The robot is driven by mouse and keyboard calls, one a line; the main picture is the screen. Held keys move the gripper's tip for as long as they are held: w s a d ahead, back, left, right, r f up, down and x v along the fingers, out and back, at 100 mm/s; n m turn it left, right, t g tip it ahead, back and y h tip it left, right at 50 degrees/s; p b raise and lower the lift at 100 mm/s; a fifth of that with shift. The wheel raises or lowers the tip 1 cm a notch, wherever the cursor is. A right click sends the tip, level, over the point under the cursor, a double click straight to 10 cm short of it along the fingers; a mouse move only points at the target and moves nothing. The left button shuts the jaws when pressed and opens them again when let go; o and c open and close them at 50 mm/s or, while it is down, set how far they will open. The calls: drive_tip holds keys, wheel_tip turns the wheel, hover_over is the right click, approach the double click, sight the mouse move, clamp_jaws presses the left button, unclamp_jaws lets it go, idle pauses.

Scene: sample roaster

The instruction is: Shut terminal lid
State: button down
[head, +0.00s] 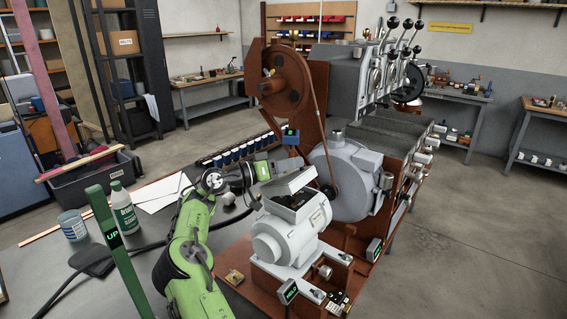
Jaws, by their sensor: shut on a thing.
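The grey motor (285,240) stands on the brown machine frame at the centre right. Its terminal box (308,205) is on top, with a dark opening showing. The pale grey terminal lid (290,182) stands raised and tilted over the box, so the box is open. My gripper (268,178) reaches in from the left and is shut at the lid's left edge. The fingertips are small and partly hidden, so the exact grip on the lid is hard to see.
A large grey blower housing (347,180) and a brown belt guard (287,85) stand close behind the motor. A green "UP" post (108,225) rises in front.

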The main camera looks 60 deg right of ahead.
drive_tip(key=shift+s+a+f+m+t+y+b, duration=0.1)
drive_tip(key=shift+s+f+m+t+y+b, duration=0.35)
drive_tip(key=shift+s+f+m+b, duration=0.55)
drive_tip(key=shift+s+a+f+m+t+y+b, duration=0.1)
drive_tip(key=shift+s+f+m+t+y+b, duration=0.25)
drive_tip(key=shift+m+b, duration=0.35)
drive_tip(key=shift+s+f+m+t+y+b, duration=0.1)
drive_tip(key=shift+s+f+m+t+b, duration=0.2)
drive_tip(key=shift+m+b, duration=0.35)
drive_tip(key=shift+s+f, duration=0.1)
drive_tip(key=c, duration=0.9)
unclamp_jaws()
